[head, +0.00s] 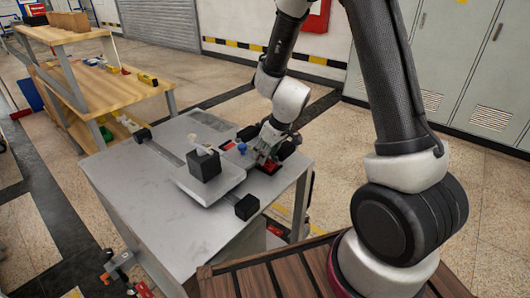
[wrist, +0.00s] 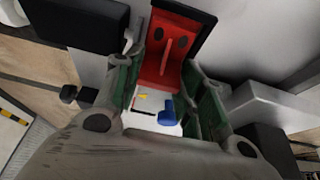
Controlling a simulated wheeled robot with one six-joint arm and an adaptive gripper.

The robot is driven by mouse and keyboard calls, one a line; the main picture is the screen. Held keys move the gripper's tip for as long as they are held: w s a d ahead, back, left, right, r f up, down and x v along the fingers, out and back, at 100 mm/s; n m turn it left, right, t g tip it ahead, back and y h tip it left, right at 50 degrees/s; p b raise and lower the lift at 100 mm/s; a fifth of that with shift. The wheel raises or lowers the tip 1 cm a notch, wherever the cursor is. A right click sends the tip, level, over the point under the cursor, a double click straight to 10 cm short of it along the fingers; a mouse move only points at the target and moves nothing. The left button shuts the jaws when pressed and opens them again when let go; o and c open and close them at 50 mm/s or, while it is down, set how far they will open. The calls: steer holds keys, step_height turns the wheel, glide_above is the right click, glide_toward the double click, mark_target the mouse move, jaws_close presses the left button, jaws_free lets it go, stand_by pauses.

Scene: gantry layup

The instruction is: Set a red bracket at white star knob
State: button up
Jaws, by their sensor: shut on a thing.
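My gripper (wrist: 160,95) is shut on a red bracket (wrist: 162,66), an L-shaped part with a middle rib and two dark holes, between its green-padded fingers. In the head view my gripper (head: 263,158) is low over the right part of the grey table, with red showing just below it. Whether the bracket touches anything there cannot be told. A white star knob (head: 201,142) appears on top of a black block (head: 204,165), left of my gripper. Its shape is small and unclear.
The black block stands on a grey plate (head: 209,185) on the table (head: 150,205). A blue knob (head: 242,148) is just left of my gripper; a blue part also shows in the wrist view (wrist: 168,112). Wooden shelves (head: 100,85) stand behind left. The table's front left is clear.

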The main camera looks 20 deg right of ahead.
steer(key=o, duration=1)
steer(key=shift+f, duration=0.1)
steer(key=s+d+r+m, duration=0.1)
steer(key=s+d+r, duration=0.2)
steer(key=s+r, duration=0.3)
steer(key=s+d+r+m, duration=0.1)
steer(key=s+d+r, duration=0.2)
steer(key=r, duration=0.6)
steer(key=s+d+r+m, duration=0.1)
steer(key=s+d+r, duration=0.2)
steer(key=s+r, duration=0.3)
steer(key=s+d+r+m+h, duration=0.1)
steer(key=s+d+r, duration=0.1)
steer(key=s, duration=0.1)
steer(key=s+d+r+m, duration=0.1)
steer(key=s+d+r, duration=0.1)
steer(key=s, duration=0.2)
steer(key=s+d+r+m+h, duration=0.1)
steer(key=s+d, duration=0.1)
steer(key=s, duration=0.2)
steer(key=shift+r+m+h, duration=0.3)
steer(key=shift+r+m, duration=0.1)
